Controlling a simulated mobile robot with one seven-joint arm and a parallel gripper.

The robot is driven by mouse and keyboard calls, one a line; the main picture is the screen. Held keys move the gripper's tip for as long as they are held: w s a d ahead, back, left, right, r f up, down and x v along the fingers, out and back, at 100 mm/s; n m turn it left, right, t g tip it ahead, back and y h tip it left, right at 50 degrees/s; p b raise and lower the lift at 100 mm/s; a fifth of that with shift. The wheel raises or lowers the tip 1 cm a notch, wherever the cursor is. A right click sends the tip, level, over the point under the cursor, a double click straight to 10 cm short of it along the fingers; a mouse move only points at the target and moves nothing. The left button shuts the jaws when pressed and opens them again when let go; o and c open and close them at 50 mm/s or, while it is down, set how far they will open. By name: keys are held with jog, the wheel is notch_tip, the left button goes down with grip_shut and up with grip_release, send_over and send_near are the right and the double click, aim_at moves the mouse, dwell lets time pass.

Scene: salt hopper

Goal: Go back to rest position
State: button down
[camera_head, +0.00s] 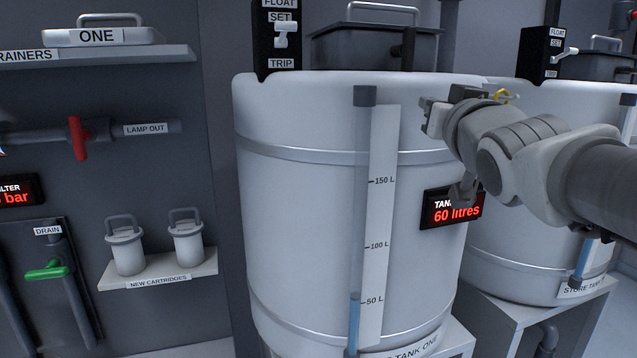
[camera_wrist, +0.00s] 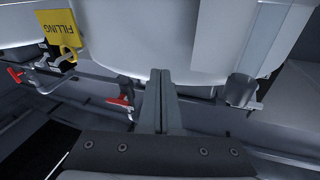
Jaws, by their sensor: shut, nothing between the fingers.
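My gripper (camera_head: 432,117) is at the right of the head view, raised in front of the upper part of the white tank one (camera_head: 300,220). In the wrist view the two fingers of my gripper (camera_wrist: 160,78) are together, with nothing between them. I cannot tell whether the fingertips touch anything.
Tank one has a level tube, and its display (camera_head: 457,209) reads 60 litres. A second tank (camera_head: 540,130) stands behind my arm. A shelf (camera_head: 158,270) holds two cartridges. Red valve handles (camera_wrist: 120,101) and a yellow FILLING tag (camera_wrist: 62,30) show in the wrist view.

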jog(key=s+a+f+g+p, duration=0.1)
jog(key=s+f+g+p, duration=0.1)
jog(key=s+f+g, duration=0.4)
jog(key=s+a+f+n+g+p, duration=0.1)
jog(key=s+f+g+p, duration=0.2)
jog(key=s+f+g, duration=0.4)
jog(key=s+f, duration=0.9)
jog(key=f, duration=0.2)
jog(key=shift+s+a+f+g, duration=0.2)
jog(key=shift+a+f+g, duration=0.1)
